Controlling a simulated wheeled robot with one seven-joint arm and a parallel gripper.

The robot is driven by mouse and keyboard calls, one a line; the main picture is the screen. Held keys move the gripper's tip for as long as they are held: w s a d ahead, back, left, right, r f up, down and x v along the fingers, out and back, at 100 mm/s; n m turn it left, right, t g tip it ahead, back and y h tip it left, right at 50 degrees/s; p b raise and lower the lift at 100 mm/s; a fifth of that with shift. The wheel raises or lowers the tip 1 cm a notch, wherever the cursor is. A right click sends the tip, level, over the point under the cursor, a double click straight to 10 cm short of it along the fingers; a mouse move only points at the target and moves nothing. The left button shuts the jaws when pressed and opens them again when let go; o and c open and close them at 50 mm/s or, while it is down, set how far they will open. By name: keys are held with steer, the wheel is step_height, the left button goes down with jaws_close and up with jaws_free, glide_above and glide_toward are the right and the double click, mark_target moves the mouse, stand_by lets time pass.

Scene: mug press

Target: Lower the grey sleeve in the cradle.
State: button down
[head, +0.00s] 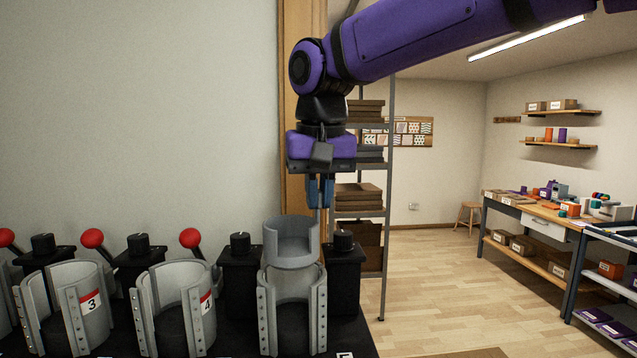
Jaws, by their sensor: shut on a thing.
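The grey sleeve (290,255) is a short upright grey cylinder with a notch in its rim. It stands directly over the rightmost cradle (264,315), a grey split ring with riveted front edges. Its lower edge is at the cradle's top rim; I cannot tell if it is slightly inside or just above. My gripper (321,203) points straight down at the sleeve's right side, its blue fingers shut on the rim. The fingertips' exact contact is hard to see.
Cradle 4 (176,315) and cradle 3 (73,318) stand to the left with red-knobbed levers (190,238) behind. Black posts with knobs (344,240) flank the right cradle. A shelf rack (383,230) and workbench (535,215) are farther back.

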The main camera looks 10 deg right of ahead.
mark_target(318, 253)
steer(key=shift+f, duration=4.8)
steer(key=c, duration=1.1)
jaws_free()
steer(key=shift+c, duration=0.2)
steer(key=shift+r, duration=0.1)
steer(key=r, duration=0.3)
steer(key=s+r, duration=0.1)
steer(key=r, duration=0.6)
steer(key=shift+s+d+r, duration=0.1)
steer(key=shift+s+r, duration=0.15)
steer(key=shift+s, duration=0.05)
